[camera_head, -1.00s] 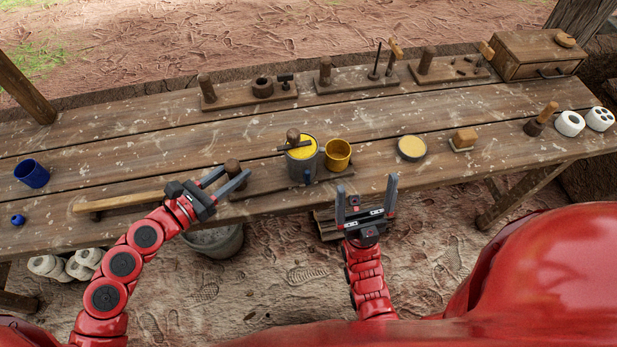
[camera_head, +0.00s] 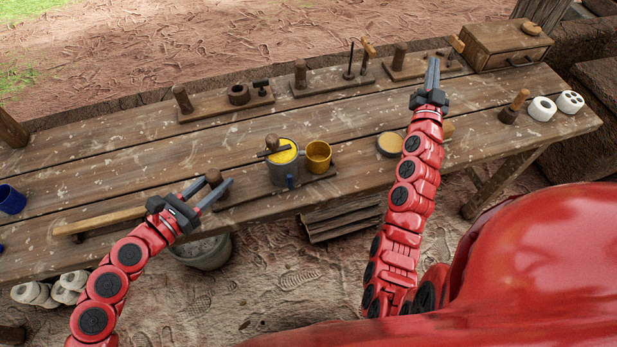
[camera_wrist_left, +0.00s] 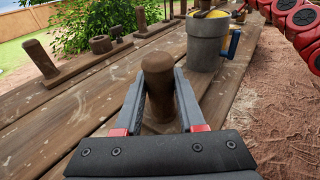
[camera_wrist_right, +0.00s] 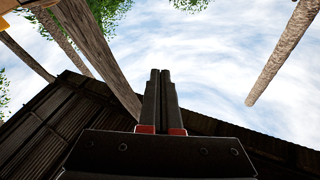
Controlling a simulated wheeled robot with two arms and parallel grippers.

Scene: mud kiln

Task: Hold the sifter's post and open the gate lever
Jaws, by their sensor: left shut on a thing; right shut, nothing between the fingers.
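The brown wooden post (camera_head: 214,176) stands upright at the left end of the sifter's low board, near the bench's front edge. My left gripper (camera_head: 215,182) is shut on this post; in the left wrist view the fingers flank the post (camera_wrist_left: 158,72). The grey can of the sifter (camera_head: 283,174), with yellow contents and a dark bar with a knob on top, stands right of the post. A small blue piece (camera_head: 290,181), perhaps the gate lever, is on its front side. My right gripper (camera_head: 432,68) is shut and empty, raised and pointing up, away from the sifter.
A yellow cup (camera_head: 318,158) stands right of the can. A round pale-topped dish (camera_head: 390,144) is partly beside my right arm. A wooden bar (camera_head: 100,221) lies left of the post. Post-bearing boards (camera_head: 228,103) line the back. A bucket (camera_head: 201,253) stands below the bench.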

